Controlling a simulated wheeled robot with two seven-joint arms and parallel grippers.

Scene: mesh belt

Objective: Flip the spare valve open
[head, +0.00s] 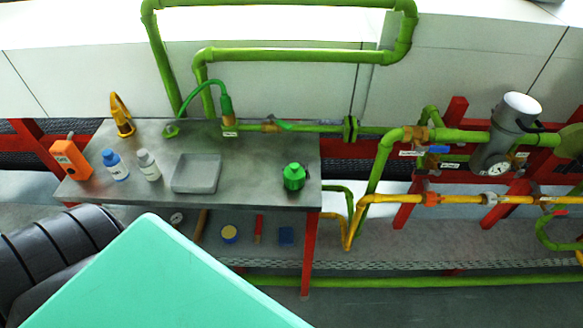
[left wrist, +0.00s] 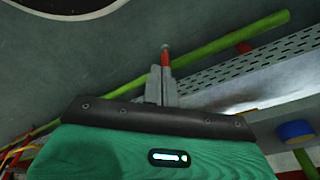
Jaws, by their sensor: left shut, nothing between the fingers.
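A valve with a blue handle (head: 437,149) sits on the green pipework at the right, with a white label beside it. A green lever handle (head: 281,123) sits on the pipe along the back of the bench. The labels are too small to read, so I cannot tell which valve is the spare one. My left gripper (left wrist: 161,71) shows in the left wrist view, shut and empty, with no valve close to its fingers. It does not show in the head view. My right gripper is in neither view.
Small items lie on the shelf below. A yellow pipe (head: 465,199) and red supports stand at the right.

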